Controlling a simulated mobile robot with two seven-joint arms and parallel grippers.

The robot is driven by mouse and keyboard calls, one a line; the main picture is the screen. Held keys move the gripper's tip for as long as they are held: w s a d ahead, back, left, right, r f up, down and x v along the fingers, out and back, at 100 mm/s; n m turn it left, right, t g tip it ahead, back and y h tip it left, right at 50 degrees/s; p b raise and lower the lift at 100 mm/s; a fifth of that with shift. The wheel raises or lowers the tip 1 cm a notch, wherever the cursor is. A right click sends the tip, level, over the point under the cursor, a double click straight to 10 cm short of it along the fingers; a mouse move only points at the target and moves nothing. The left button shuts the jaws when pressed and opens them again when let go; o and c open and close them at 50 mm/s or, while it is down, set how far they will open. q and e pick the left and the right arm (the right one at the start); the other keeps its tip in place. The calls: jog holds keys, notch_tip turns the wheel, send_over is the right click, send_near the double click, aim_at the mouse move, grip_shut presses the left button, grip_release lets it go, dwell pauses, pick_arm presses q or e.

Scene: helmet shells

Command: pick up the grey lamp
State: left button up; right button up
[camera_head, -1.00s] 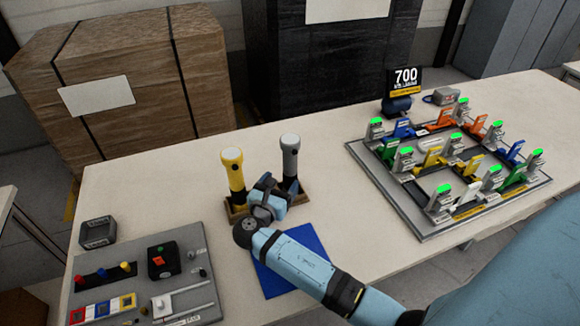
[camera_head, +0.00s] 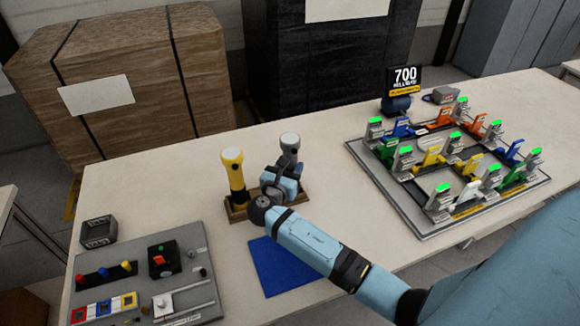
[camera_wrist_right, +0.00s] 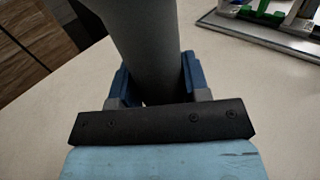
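The grey lamp (camera_head: 289,146) stands upright at the right end of a small wooden holder (camera_head: 238,214) on the table. My right gripper (camera_head: 285,176) is at the lamp's body, below its head, and hides its lower part. In the right wrist view the lamp (camera_wrist_right: 150,40) runs down between the two blue fingers (camera_wrist_right: 158,82), one on each side, very close to it. I cannot tell whether they press on it. A yellow lamp (camera_head: 233,172) stands in the holder to the left. My left gripper is not in view.
A blue mat (camera_head: 277,270) lies in front of the holder. A panel with switches and blocks (camera_head: 190,245) is at the left, with a small dark box (camera_head: 98,232) behind it. A fixture board (camera_head: 400,195) with coloured clamps is at the right. Bare table lies between.

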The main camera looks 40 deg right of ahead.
jog(key=shift+c, duration=1.3)
